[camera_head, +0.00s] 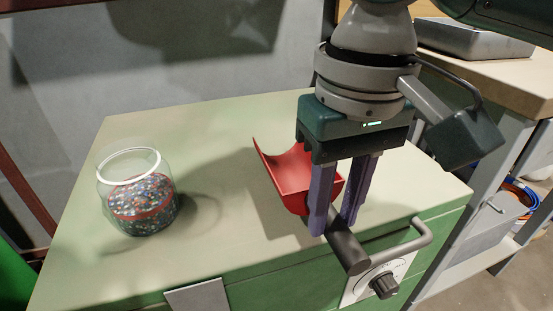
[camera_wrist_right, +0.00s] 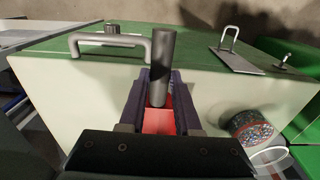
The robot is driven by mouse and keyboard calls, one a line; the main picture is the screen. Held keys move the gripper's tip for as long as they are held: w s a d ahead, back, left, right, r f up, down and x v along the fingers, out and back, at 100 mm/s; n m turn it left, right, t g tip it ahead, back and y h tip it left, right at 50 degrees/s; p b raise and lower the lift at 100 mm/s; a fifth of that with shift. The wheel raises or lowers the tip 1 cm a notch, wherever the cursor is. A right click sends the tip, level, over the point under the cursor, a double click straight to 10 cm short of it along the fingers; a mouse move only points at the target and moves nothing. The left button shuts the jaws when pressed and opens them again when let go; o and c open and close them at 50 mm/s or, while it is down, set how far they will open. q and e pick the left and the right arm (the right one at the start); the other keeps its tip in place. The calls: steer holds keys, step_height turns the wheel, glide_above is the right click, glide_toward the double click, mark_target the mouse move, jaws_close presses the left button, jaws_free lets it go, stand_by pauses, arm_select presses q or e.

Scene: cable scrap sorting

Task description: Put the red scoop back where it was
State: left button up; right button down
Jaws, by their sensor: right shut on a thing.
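The red scoop (camera_head: 294,176) has a curved red pan and a dark cylindrical handle (camera_head: 347,248). My right gripper (camera_head: 333,226) points down, with its purple fingers shut on the scoop where the handle meets the pan. The pan is over the pale green top, and the handle points toward the front edge. I cannot tell whether the pan touches the top. In the right wrist view the handle (camera_wrist_right: 161,66) stands between the fingers, with some red pan (camera_wrist_right: 158,122) below. My left gripper is not in view.
A glass jar (camera_head: 137,194) of multicoloured granules stands left on the green cabinet's top (camera_head: 225,235). A grey bar handle (camera_head: 404,244) and a dark knob (camera_head: 384,286) are at the front right. A workbench (camera_head: 500,78) with a metal tray (camera_head: 470,38) stands right. The top between jar and scoop is clear.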

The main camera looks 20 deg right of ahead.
steer(key=shift+f, duration=0.35)
steer(key=c, duration=0.6)
jaws_free()
steer(key=shift+f, duration=0.1)
step_height(320, 180, up, 11)
steer(key=p, duration=0.7)
steer(key=s+a+f+n+t+y, duration=0.2)
steer(key=s+a+f+n+y, duration=0.15)
steer(key=s+a+f, duration=0.3)
steer(key=s+d+f+m+t+h, duration=0.1)
steer(key=s+d+f+m+h, duration=0.1)
steer(key=s+d, duration=0.6)
steer(key=d+h, duration=0.1)
steer(key=d, duration=0.2)
steer(key=shift+s+d+f, duration=0.25)
steer(key=shift+s+f, duration=0.05)
steer(key=shift+f, duration=0.05)
